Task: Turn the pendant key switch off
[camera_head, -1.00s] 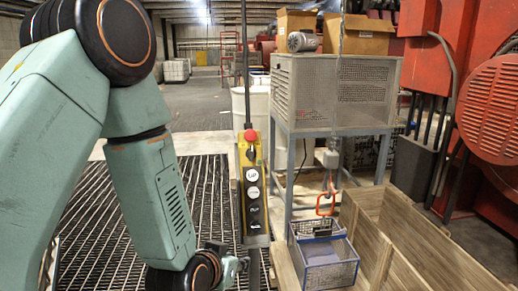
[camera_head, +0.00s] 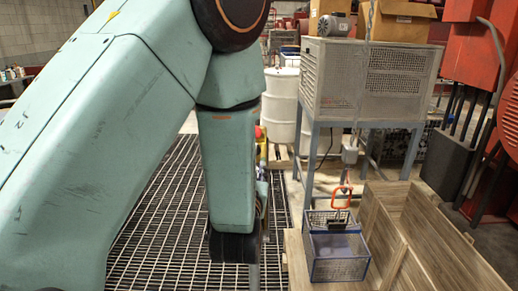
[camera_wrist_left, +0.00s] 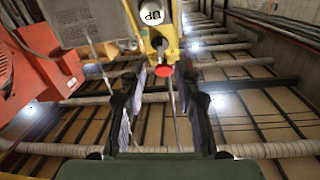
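The yellow pendant (camera_head: 263,150) hangs just right of my left forearm in the head view, which hides most of it. Its red button (camera_head: 259,132) shows at the top edge. In the left wrist view the pendant (camera_wrist_left: 172,22) appears upside down at top centre, with a white UP button (camera_wrist_left: 152,13), the dark key switch (camera_wrist_left: 160,45) and the red button (camera_wrist_left: 163,72). My left gripper (camera_wrist_left: 163,78) is open, its two fingers apart and pointing toward the key switch and red button. Nothing is held, and contact cannot be told. My right gripper is not in view.
A grey mesh cabinet on a stand (camera_head: 365,75) and a white drum (camera_head: 283,105) stand behind, to the right. Floor grating (camera_head: 160,250) lies below.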

